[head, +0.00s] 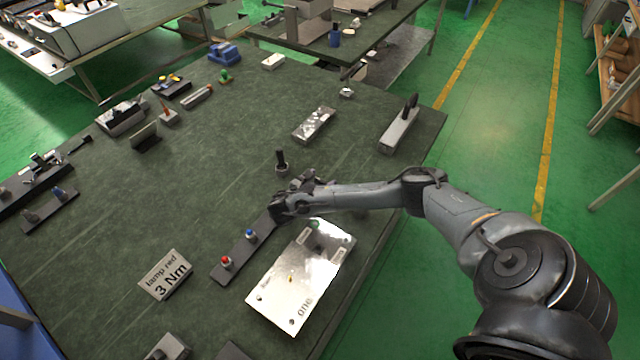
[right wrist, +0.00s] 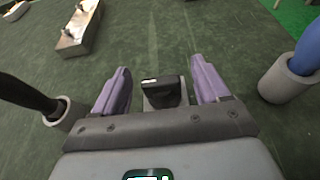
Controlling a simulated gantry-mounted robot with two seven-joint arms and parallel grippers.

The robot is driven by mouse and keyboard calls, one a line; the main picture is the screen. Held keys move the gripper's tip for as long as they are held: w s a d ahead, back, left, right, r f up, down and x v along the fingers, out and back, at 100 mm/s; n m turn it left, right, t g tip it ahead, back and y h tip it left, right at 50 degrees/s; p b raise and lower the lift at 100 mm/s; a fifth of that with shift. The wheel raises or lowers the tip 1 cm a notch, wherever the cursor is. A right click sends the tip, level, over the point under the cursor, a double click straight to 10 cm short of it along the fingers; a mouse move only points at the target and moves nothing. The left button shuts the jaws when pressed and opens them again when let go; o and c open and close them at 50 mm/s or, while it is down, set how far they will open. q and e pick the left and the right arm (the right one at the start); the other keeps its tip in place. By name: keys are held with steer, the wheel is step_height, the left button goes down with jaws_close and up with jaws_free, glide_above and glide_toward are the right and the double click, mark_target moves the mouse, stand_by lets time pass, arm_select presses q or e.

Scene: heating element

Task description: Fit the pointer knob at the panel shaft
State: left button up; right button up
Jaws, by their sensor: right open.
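The pale metal panel (head: 283,296), marked "one", lies at the lower middle of the head view. A small brass-coloured stub (head: 290,279), probably the shaft, stands on it. My right gripper (head: 279,213) is at the far end of a dark strip, beyond the panel. In the right wrist view its two purple fingers (right wrist: 160,70) are open. A small black block with a white mark (right wrist: 164,92), apparently the pointer knob, sits on a grey base between them, with gaps on both sides. The arm hides this knob in the head view. My left gripper is not in view.
The dark strip (head: 230,270) carries a red-topped piece (head: 226,262) and a blue-topped piece (head: 250,235). A black upright handle (head: 281,158) stands just beyond my gripper. A card reading "lamp red 3 Nm" (head: 165,275) is at left. Green tabletop is clear around mid-left.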

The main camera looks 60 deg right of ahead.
steer(key=shift+x, duration=1.1)
steer(key=shift+c, duration=0.3)
steer(key=c, duration=1)
